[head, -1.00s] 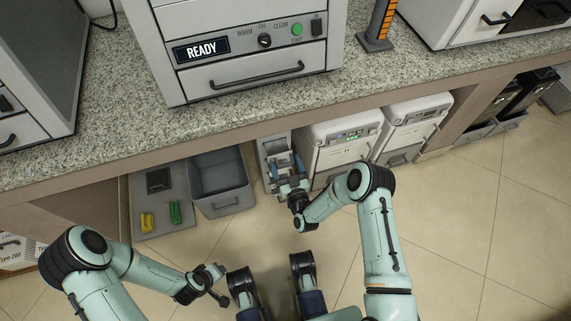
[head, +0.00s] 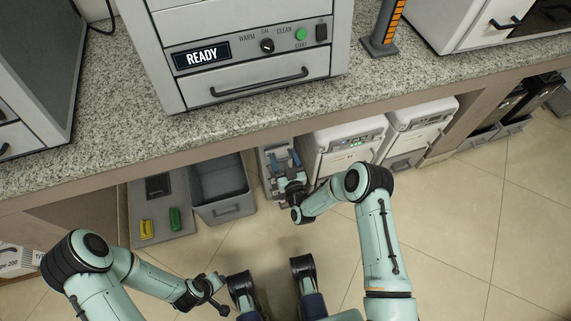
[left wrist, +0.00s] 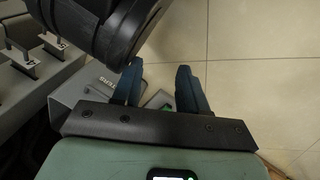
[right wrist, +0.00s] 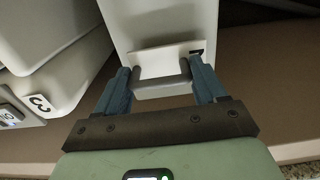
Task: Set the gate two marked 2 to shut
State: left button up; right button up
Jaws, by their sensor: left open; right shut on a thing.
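My right gripper (head: 276,162) reaches under the counter to a narrow grey unit (head: 270,150) in the head view. In the right wrist view its blue fingers (right wrist: 160,78) are shut on a grey bar handle (right wrist: 160,84) in front of a pale plate (right wrist: 160,62). A small dark mark (right wrist: 197,51) on that plate is cut off, so I cannot read whether this is gate two. My left gripper (head: 216,291) is low in front of my base. In the left wrist view its fingers (left wrist: 160,80) are open and empty.
A grey bin (head: 219,184) and a panel (head: 160,210) with yellow and green blocks are left of the narrow unit. White units (head: 345,140) stand to its right. The counter (head: 110,140) overhangs them. The tiled floor (head: 470,230) at right is clear.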

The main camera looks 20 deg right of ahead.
pick_arm(q)
jog(key=shift+a+f, duration=0.1)
jog(key=shift+f, duration=0.15)
pick_arm(e)
jog(key=shift+w, duration=0.75)
jog(key=o, duration=1.3)
jog(key=shift+c, duration=0.2)
jog(key=shift+r, duration=0.1)
pick_arm(q)
notch_tip(320, 180, up, 5)
jog(key=w+d+p, duration=0.1)
jog(key=w+p, duration=0.1)
jog(key=p, duration=0.1)
jog(key=shift+w+d+r+t, duration=0.2)
jog(key=shift+w+d+t, duration=0.1)
jog(key=shift+d+t, duration=0.1)
pick_arm(e)
jog(key=s, duration=1.3)
jog(key=shift+s+d, duration=0.2)
jog(key=shift+s, duration=0.05)
